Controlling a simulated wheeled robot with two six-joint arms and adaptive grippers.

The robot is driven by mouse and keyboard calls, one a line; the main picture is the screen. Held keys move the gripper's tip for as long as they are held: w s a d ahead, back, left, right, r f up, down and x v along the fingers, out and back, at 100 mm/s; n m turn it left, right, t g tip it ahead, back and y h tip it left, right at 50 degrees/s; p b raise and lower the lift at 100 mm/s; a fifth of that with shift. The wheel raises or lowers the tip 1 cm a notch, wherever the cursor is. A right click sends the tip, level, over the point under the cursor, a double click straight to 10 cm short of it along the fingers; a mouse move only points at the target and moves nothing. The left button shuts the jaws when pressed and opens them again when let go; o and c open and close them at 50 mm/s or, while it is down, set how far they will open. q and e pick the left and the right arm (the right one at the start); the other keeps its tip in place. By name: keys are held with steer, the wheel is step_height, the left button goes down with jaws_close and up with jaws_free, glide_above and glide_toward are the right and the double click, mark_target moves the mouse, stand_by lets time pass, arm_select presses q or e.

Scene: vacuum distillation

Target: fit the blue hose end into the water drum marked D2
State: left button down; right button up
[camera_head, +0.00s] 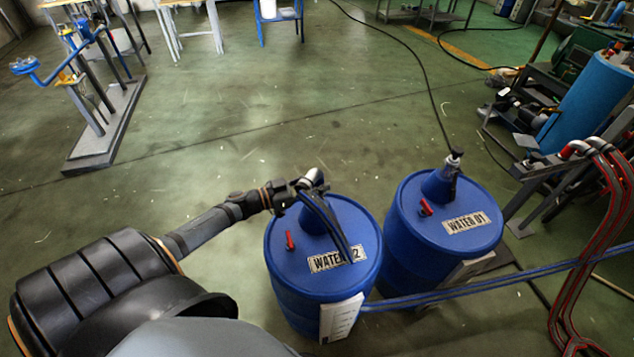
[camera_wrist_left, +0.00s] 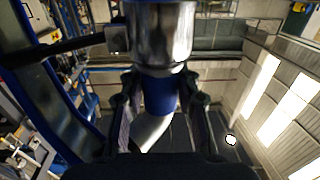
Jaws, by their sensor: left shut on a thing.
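The water drum marked WATER with a partly covered number ending in 2 (camera_head: 285,262) stands in the lower middle of the head view. My left gripper (camera_head: 306,186) is above its raised blue neck. It is shut on the blue hose end, whose silver fitting (camera_head: 314,177) shows at the fingers. In the left wrist view, the fingers (camera_wrist_left: 160,108) flank a blue sleeve (camera_wrist_left: 160,95) below a shiny metal collar (camera_wrist_left: 160,35). Dark blue hose (camera_head: 328,228) drops from the gripper across the lid and label. Whether the hose end touches the neck is hidden. My right gripper is out of view.
A second blue drum marked WATER 01 (camera_head: 408,245) stands close at right, with a black cable at its top fitting. Blue hoses (camera_head: 470,290) run right, low past the drums, towards red-and-black pipes (camera_head: 612,200). Open floor lies behind the drums.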

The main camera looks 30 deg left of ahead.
arm_select(q)
steer(key=shift+f, duration=0.15)
steer(key=c, duration=0.9)
jaws_free()
steer(key=shift+s+f, duration=0.1)
steer(key=v, duration=1.1)
steer(key=shift+s+a, duration=0.25)
steer(key=shift+s, duration=0.05)
